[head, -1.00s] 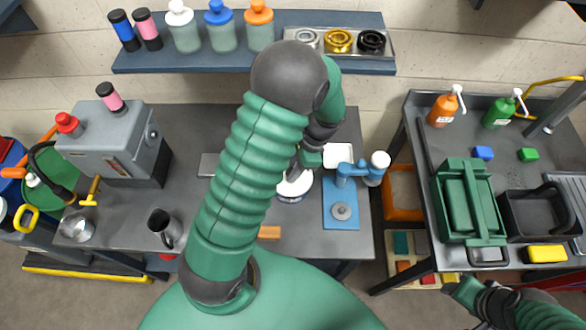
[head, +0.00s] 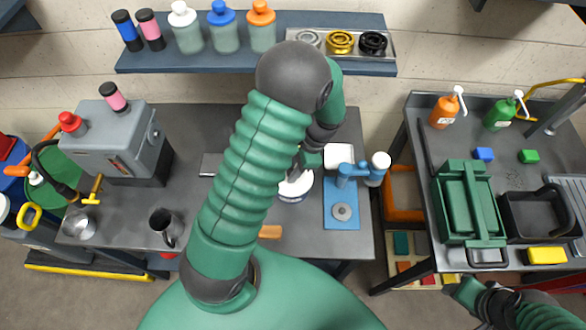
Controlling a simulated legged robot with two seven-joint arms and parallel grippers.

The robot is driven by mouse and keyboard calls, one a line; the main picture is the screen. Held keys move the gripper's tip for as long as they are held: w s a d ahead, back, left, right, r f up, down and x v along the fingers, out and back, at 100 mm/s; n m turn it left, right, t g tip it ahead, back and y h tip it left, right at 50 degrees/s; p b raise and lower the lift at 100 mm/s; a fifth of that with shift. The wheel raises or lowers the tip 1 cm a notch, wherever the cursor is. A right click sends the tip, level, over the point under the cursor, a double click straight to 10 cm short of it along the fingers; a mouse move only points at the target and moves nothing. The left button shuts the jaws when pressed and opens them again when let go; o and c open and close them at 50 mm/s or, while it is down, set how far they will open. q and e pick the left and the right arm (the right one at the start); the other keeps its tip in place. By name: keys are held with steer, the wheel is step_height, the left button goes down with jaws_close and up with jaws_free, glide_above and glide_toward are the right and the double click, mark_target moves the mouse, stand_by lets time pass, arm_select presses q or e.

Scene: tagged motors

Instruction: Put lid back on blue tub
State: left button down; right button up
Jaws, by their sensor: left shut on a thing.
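My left gripper (head: 302,170) reaches over the middle of the grey bench and is shut on a white round lid (head: 297,182). My arm hides part of the lid and most of the fingers. Just below the lid shows a small pale round tub with a bluish band (head: 292,199), partly hidden by my arm. The lid lies over the tub; I cannot tell whether it is fully seated. My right gripper (head: 462,290) is at the lower right, in front of the right-hand bench; its fingers are too unclear to read.
A blue stand with a round plate (head: 342,212) is close on the right of the tub. A white square dish (head: 339,156) lies behind it. A shelf (head: 200,60) with bottles runs behind.

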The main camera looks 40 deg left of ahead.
stand_by(0.4)
arm_select(q)
steer(key=c, duration=1)
jaws_free()
steer(key=shift+c, duration=0.2)
steer(key=o, duration=0.5)
step_height(320, 180, up, 7)
steer(key=p, duration=0.7)
steer(key=shift+c, duration=0.4)
